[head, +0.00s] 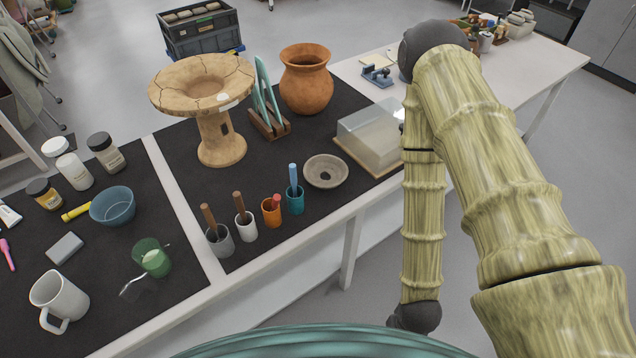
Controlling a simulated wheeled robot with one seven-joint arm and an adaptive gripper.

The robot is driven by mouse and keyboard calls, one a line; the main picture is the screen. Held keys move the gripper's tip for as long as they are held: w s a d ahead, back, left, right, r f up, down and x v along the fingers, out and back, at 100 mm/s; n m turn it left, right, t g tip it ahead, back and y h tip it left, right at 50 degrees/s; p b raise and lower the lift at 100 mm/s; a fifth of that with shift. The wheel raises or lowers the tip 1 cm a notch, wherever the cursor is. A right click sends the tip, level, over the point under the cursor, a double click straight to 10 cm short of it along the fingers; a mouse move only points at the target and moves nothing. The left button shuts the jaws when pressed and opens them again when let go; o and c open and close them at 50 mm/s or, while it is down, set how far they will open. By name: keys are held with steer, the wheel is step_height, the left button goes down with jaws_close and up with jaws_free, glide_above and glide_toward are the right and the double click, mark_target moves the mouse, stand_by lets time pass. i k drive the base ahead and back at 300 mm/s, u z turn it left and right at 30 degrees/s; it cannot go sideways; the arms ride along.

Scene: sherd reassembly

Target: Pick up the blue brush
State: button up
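The blue brush (293,177) stands upright in a small teal cup (295,203) near the front edge of the table, its handle pointing up. The cup hides the brush's lower end. My arm comes in from the right, bends at a dark joint and runs down to another dark joint in front of the table. My gripper is not in view. Nothing is seen touching the brush.
Cups with brown- and red-handled tools (245,226) stand left of the teal cup. A grey-brown bowl (340,166), a clear box (372,130), a terracotta jar (305,88) and a cracked pedestal dish (216,140) are nearby. My arm partly covers the table's right side.

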mark_target(292, 166)
steer(key=z, duration=2.1)
steer(key=k, duration=1.35)
steer(key=u, duration=1.2)
